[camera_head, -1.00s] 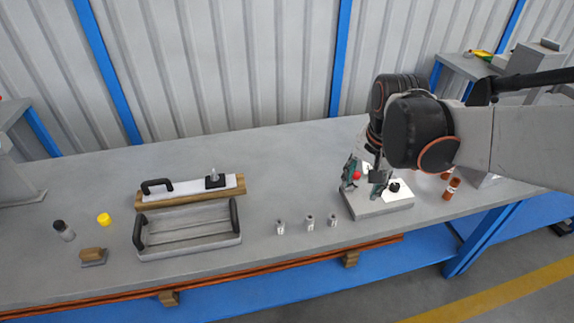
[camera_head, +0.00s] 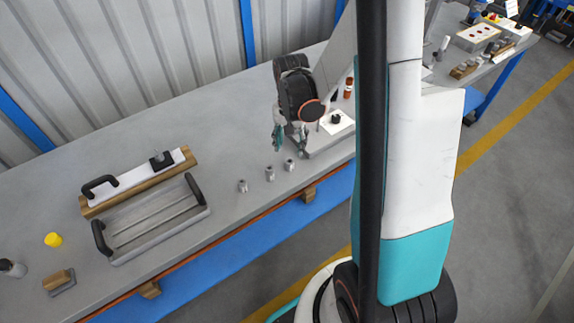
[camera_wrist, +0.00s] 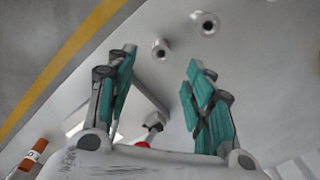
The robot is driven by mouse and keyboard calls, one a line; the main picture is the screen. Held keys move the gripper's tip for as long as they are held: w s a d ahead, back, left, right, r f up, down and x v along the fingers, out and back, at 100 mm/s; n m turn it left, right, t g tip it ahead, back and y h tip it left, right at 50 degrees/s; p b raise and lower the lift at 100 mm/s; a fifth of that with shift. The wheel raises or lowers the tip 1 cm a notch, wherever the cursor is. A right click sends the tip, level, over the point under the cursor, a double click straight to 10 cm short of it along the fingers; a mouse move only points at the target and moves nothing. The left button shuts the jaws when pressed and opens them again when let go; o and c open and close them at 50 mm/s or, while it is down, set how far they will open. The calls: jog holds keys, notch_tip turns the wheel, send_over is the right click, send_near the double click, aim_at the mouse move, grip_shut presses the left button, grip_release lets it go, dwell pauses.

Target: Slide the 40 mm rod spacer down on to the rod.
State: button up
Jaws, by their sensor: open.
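Three small grey metal spacers (camera_head: 270,173) stand in a row near the bench's front edge. Their sizes cannot be told apart. Two show in the wrist view (camera_wrist: 160,48), their round bores facing me. A black block (camera_head: 161,160) with a short upright pin, perhaps the rod, sits on the white-topped wooden board (camera_head: 130,189). A small metal part (camera_wrist: 153,121) beyond the fingers is unclear.
A grey tray with black handles (camera_head: 150,222) lies in front of the board. A yellow cap (camera_head: 53,240) and a wooden-topped brush (camera_head: 58,281) are at left. The back of the bench is clear.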

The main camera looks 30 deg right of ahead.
aim_at(289, 161)
jog(key=f+b, duration=0.1)
jog(key=f, duration=0.2)
jog(key=f+b, duration=0.1)
jog(key=f, duration=0.2)
jog(key=f+b, duration=0.2)
jog(key=f, duration=0.1)
jog(key=shift+w+f, duration=0.25)
grip_shut()
